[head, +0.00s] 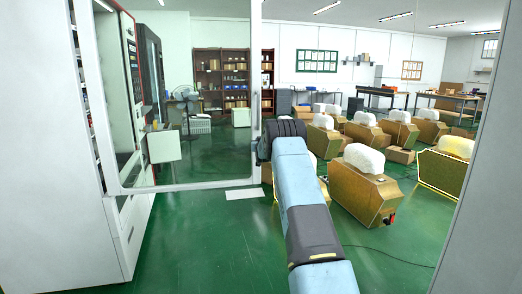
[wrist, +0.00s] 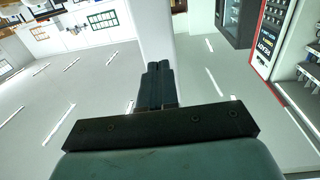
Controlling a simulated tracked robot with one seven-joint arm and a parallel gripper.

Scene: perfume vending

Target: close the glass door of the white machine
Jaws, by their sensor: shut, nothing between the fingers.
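The white machine (head: 40,150) stands at the left of the head view, with a strip of its stocked shelves showing. Its glass door (head: 200,186) stands open, a white frame reaching right from the machine, with the room visible through the pane. My gripper (head: 268,140) is at the door's free upright edge, seen from behind at the end of my arm. In the wrist view the fingers (wrist: 158,68) are shut and empty, overlapping a white upright (wrist: 155,30) that appears to be the door's edge. I cannot tell whether they touch it.
Another machine with red trim (wrist: 268,40) stands behind the door. Several brown boxes with white tops (head: 365,190) fill the floor at right. A grey panel (head: 490,200) borders the right side. Green floor (head: 200,240) is clear before the door.

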